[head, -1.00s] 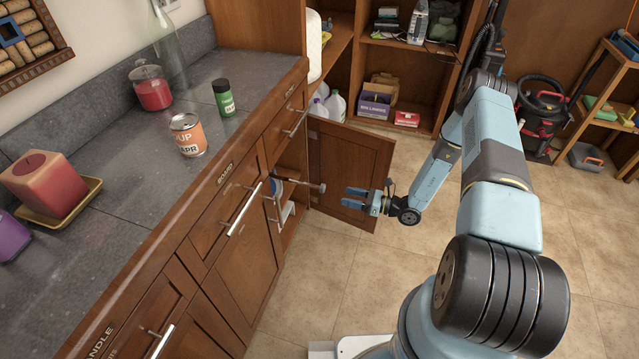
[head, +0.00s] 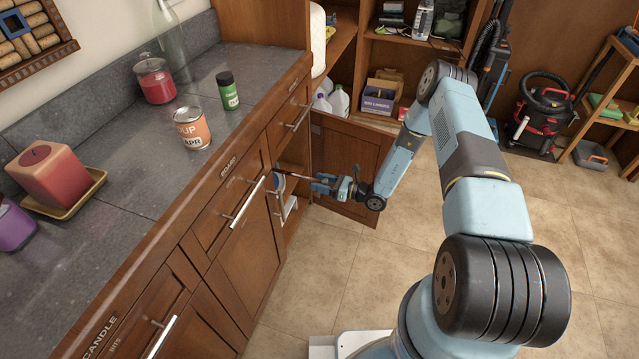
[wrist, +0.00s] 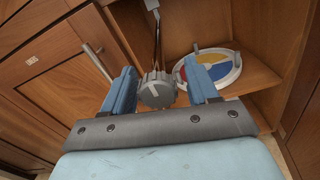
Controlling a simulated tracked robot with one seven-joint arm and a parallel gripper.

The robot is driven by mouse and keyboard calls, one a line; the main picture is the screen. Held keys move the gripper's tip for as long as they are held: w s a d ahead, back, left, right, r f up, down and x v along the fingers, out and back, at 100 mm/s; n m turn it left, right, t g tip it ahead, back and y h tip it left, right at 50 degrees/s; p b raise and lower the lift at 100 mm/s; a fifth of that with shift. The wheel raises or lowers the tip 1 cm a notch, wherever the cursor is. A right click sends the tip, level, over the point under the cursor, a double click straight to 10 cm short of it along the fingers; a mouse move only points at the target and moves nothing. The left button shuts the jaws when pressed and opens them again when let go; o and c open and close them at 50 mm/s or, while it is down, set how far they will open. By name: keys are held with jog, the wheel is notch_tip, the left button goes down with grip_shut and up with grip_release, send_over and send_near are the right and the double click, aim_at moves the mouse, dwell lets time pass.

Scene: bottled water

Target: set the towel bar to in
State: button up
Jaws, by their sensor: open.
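The towel bar (head: 296,176) is a thin metal rod that sticks out of the open cabinet below the counter. In the wrist view its round grey end knob (wrist: 156,92) faces me, and the rod runs back from it into the cabinet. My gripper (head: 317,182) is at the outer end of the bar. In the wrist view my gripper (wrist: 160,72) is open, with one blue finger on each side of the knob. I cannot tell whether a finger touches it. In the head view my fingers hide the knob.
The open cabinet door (head: 345,160) stands behind my gripper. A round coloured plate-like thing (wrist: 220,68) lies on the cabinet shelf. A drawer handle (head: 247,202) juts out nearer to me. The tiled floor (head: 400,260) to the right is clear.

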jog(key=shift+a, duration=0.15)
grip_shut()
dwell(0.5)
jog(key=shift+w, duration=0.1)
